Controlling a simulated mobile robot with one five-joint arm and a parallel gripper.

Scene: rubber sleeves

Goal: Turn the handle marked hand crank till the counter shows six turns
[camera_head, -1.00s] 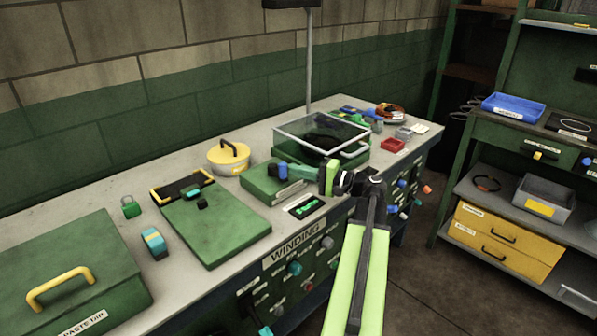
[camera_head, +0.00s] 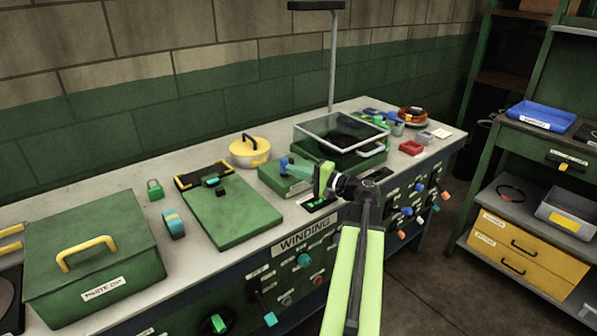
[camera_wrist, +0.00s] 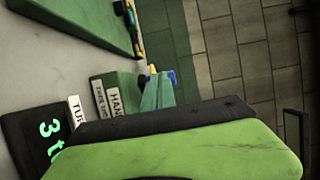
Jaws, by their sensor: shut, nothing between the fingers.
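The hand crank is a green box (camera_head: 278,182) on the bench, with a teal crank arm (camera_head: 298,171) and a blue knob (camera_head: 284,163) on top. In the wrist view, its label (camera_wrist: 113,101) starts with "HAN", and the teal arm (camera_wrist: 150,97) rises beyond my finger. The counter (camera_wrist: 45,138) is a black display with green digits, partly cut off; it reads "3 t". My gripper (camera_head: 322,179) is shut and empty, just right of the crank arm and above the counter. I cannot tell whether it touches the arm. My green finger hides part of the crank.
A clear-lidded green box (camera_head: 340,140) stands behind my gripper. A flat green case (camera_head: 235,215), a yellow pot (camera_head: 250,152) and a lidded green box (camera_head: 95,255) lie to the left. The bench front (camera_head: 300,265) carries several knobs and levers. Floor is open to the right.

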